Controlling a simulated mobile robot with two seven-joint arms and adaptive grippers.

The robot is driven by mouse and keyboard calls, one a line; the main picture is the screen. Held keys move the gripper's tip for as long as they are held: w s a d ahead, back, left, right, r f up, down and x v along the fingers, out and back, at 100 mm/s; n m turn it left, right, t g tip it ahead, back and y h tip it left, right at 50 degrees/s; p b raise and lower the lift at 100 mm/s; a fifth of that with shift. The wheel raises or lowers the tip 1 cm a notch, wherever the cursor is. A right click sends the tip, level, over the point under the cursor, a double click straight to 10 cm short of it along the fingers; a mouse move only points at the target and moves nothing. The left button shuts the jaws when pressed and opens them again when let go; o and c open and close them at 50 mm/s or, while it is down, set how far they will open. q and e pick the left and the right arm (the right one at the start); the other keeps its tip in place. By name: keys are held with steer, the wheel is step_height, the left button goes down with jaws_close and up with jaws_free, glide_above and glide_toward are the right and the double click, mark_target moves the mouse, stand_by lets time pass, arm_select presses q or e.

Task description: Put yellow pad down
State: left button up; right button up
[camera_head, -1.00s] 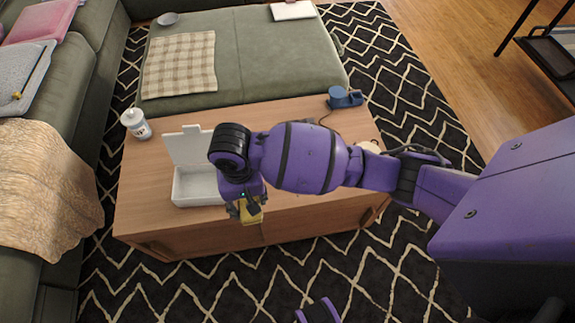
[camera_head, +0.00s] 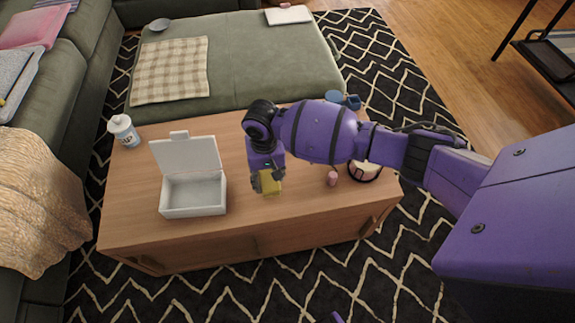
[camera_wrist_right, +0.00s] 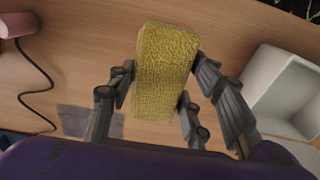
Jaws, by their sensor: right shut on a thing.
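The yellow pad (camera_head: 270,183) is a small block with a rough, sponge-like face. My right gripper (camera_head: 266,180) is shut on it over the wooden table (camera_head: 130,190), right of the white box. In the right wrist view the yellow pad (camera_wrist_right: 165,70) sits between the fingers of my right gripper (camera_wrist_right: 155,95), with the table top (camera_wrist_right: 70,20) behind it. I cannot tell whether the pad touches the table. My left gripper is not in view.
An open white box (camera_head: 192,210) with its lid up stands on the table's left part. A white jar (camera_head: 123,130) is at the back left corner. A pink object (camera_head: 332,178) and a round item (camera_head: 364,171) lie to the right. Table between box and pad is clear.

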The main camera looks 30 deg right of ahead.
mark_target(270, 179)
steer(key=shift+w+d+f, duration=0.2)
steer(key=shift+w+f, duration=0.1)
steer(key=shift+w, duration=0.1)
steer(key=f+b, duration=0.2)
steer(key=f, duration=0.1)
steer(key=shift+w+d+f, duration=0.15)
steer(key=shift+d+f, duration=0.05)
steer(key=shift+f, duration=0.25)
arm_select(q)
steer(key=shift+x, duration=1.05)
arm_select(e)
steer(key=o, duration=1)
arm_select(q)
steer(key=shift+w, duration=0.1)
